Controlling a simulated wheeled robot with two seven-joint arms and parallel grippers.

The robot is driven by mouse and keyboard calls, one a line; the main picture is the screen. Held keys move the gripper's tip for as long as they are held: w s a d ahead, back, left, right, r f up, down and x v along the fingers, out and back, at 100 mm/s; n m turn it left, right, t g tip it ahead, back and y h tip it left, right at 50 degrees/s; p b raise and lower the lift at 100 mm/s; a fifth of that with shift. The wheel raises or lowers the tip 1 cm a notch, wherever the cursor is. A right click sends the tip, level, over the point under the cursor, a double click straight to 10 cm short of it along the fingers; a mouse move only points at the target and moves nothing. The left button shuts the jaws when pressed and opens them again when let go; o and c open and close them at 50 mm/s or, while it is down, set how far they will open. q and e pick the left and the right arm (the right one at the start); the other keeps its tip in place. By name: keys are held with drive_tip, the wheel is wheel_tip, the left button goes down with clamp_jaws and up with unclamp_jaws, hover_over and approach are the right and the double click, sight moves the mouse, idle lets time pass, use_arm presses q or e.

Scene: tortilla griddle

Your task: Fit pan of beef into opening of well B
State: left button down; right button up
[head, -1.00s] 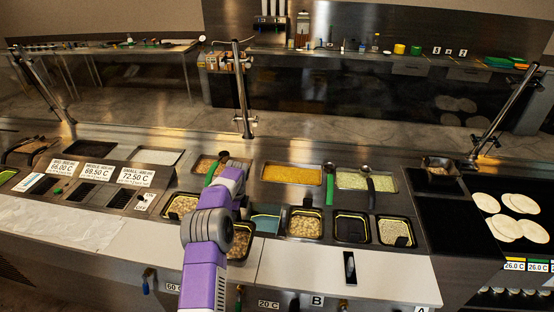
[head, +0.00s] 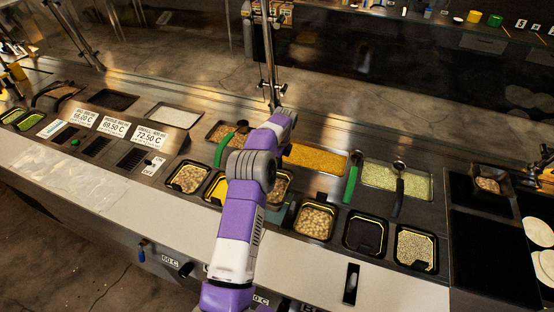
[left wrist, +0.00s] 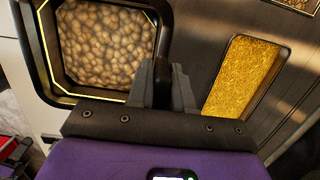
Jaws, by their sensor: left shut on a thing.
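The pan of beef, a black square pan with a yellow-green inner edge and brown lumpy food, fills the upper left of the left wrist view (left wrist: 108,45). My left gripper (left wrist: 165,72) is shut on its near right rim. In the head view the pan (head: 279,186) shows beside my purple arm, which hides part of it; the fingers are hidden there. A teal opening (head: 284,216) shows beneath the pan's near right side, in the front row; I cannot read its label. The pan looks raised over it, not seated. My right gripper is not in view.
Right of the teal opening are a pan of lumpy food (head: 314,220), an empty-looking black pan (head: 365,233) and a pan of pale grains (head: 415,248). Behind lie long trays of yellow (head: 315,159) and pale green food with ladles. The white front counter (head: 330,265) is mostly clear.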

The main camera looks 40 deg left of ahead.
sight(279, 168)
use_arm(q)
drive_tip(key=shift+w, duration=0.1)
drive_tip(key=shift+a+f, duration=0.1)
drive_tip(key=shift+f, duration=0.05)
drive_tip(key=shift+f+b, duration=1.45)
drive_tip(key=shift+f, duration=1.3)
drive_tip(key=shift+f+b, duration=2.45)
drive_tip(key=shift+f, duration=1.35)
drive_tip(key=c, duration=0.9)
unclamp_jaws()
drive_tip(key=shift+c, duration=0.2)
drive_tip(key=r, duration=0.5)
drive_tip(key=d+r, duration=0.1)
drive_tip(key=r, duration=0.1)
drive_tip(key=shift+w+d+r, duration=0.1)
drive_tip(key=shift+w+r, duration=0.1)
drive_tip(key=shift+r, duration=0.1)
